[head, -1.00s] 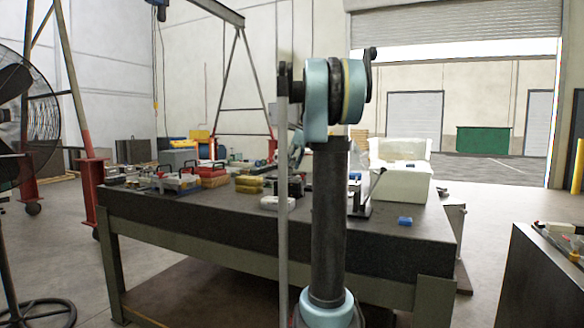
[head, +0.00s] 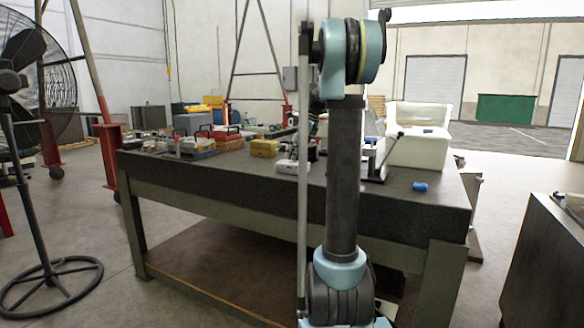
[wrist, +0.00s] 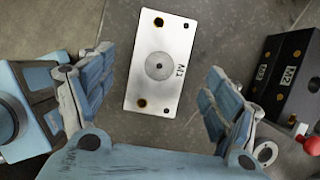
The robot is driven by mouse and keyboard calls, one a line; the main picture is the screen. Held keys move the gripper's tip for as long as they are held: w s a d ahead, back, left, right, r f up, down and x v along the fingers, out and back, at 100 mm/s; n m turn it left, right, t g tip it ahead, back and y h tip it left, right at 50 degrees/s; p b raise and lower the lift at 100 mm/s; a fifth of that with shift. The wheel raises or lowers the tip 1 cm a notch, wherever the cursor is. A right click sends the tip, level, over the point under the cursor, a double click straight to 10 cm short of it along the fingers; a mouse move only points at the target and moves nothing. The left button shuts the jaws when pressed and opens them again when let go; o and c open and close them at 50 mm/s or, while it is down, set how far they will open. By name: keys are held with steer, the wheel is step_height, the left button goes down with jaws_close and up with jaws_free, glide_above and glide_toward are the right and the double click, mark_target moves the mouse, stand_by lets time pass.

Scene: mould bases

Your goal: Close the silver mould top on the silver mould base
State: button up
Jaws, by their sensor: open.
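In the wrist view a silver rectangular mould plate (wrist: 160,62) lies flat on the dark grey table top. It has a round central disc with a hole, two brass-ringed holes at opposite corners and a dark mark near its right edge. I cannot tell whether it is the mould top or the base, and no second silver half is clear. My gripper (wrist: 158,70) is open above it, one finger on each side, holding nothing. In the head view the silver parts are too small to tell apart, and my arm hides part of the table.
A black block (wrist: 290,72) with white marks stands right of the plate, near a red knob (wrist: 305,139). The long workbench (head: 270,184) carries several small items, a yellow block (head: 264,148), a white box (head: 418,150) and a blue piece (head: 420,186). A fan (head: 30,140) stands at left.

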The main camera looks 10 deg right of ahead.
mark_target(291, 162)
steer(key=shift+x, duration=3.05)
steer(key=shift+r, duration=0.1)
steer(key=c, duration=1.9)
steer(key=shift+w+r, duration=0.1)
steer(key=shift+r, duration=0.3)
steer(key=shift+r, duration=0.35)
steer(key=shift+r, duration=0.35)
steer(key=shift+r, duration=0.35)
